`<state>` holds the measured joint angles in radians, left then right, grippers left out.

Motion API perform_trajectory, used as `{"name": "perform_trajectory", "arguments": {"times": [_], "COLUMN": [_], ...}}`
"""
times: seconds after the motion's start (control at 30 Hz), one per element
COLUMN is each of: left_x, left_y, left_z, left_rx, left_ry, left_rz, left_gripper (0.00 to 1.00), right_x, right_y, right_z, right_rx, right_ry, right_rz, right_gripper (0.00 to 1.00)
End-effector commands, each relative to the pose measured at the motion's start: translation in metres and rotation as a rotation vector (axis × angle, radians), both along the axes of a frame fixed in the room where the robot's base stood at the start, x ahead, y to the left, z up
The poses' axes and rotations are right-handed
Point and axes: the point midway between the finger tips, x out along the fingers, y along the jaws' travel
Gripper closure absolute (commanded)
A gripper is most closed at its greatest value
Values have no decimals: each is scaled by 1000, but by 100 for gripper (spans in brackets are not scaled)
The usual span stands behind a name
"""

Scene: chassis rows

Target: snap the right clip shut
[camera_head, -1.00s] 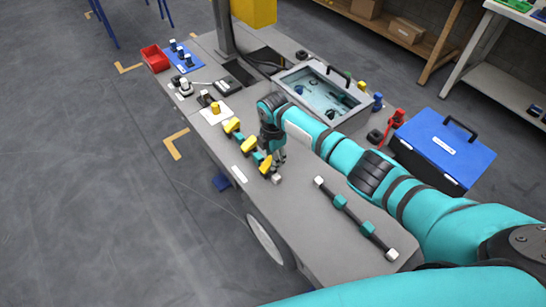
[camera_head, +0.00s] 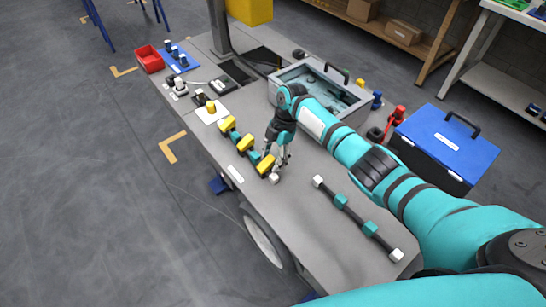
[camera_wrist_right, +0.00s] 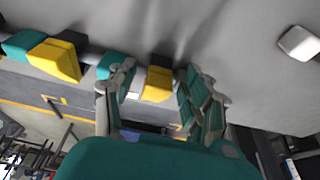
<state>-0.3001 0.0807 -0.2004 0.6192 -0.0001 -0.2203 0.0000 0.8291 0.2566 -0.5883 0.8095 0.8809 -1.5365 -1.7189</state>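A near row on the bench carries yellow clips, teal blocks and a white end block (camera_head: 274,179). The right clip is the yellow one (camera_head: 265,165) closest to that end block. The other two yellow clips (camera_head: 246,143) sit farther up the row, and all look tilted; I cannot tell if the right clip is closed. My right gripper (camera_head: 276,160) is beside the right clip, pointing down. In the right wrist view its fingers (camera_wrist_right: 160,95) are spread, and the yellow clip (camera_wrist_right: 158,84) shows between them, apparently beyond the tips. My left gripper is out of view.
A second row (camera_head: 341,202) with teal blocks and white ends lies on the bench to the right. An open grey case (camera_head: 360,108) stands behind my arm. A blue toolbox (camera_head: 445,146), a red bin (camera_head: 150,60) and a blue mat (camera_head: 183,62) are around.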

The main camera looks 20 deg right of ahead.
Motion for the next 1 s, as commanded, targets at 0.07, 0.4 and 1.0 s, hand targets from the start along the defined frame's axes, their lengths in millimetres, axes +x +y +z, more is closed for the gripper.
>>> {"name": "perform_trajectory", "arguments": {"times": [0.07,0.4,1.0], "left_x": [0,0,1], "left_y": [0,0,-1], "left_z": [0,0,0], "left_rx": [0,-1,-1], "left_ry": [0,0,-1], "left_rz": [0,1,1], "left_gripper": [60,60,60], "right_x": [0,4,12], "right_y": [0,-9,-33], "right_z": [0,28,114], "right_rx": [0,1,0], "right_ry": [0,-5,0], "right_rz": [0,-1,0], "right_gripper": [50,50,50]}}
